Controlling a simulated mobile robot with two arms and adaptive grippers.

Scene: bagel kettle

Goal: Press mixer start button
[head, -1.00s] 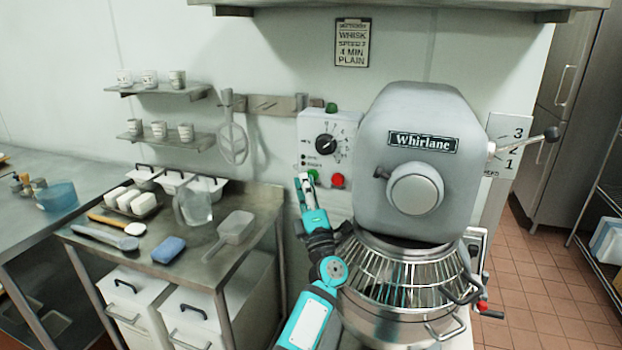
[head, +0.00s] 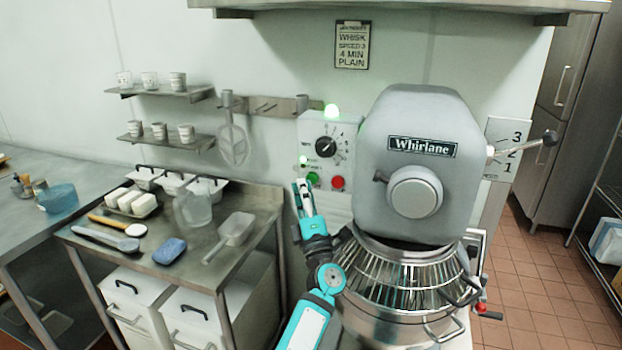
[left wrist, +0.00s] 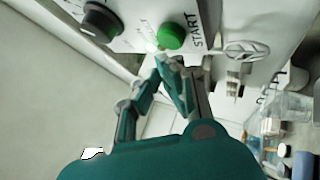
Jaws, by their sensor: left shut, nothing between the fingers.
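The mixer (head: 410,150), grey and labelled Whirlane, stands at centre right above its wire-guarded bowl (head: 400,285). Its white control panel (head: 345,165) on the left carries a dial, a red button (head: 338,183) and the green start button (head: 313,178). The green button, marked START, also shows in the left wrist view (left wrist: 170,37). My left gripper (head: 299,184) is shut and empty, just left of the green button in the head view. In the left wrist view its fingertips (left wrist: 166,66) are close below the button, apparently apart from it.
A sign (head: 352,45) on the wall reads whisk, speed 3, 4 min, plain. A steel table (head: 240,262) at left holds a scoop (head: 236,229), a blue sponge (head: 169,251), a jug and white tubs. A speed lever (head: 549,138) sticks out at the mixer's right.

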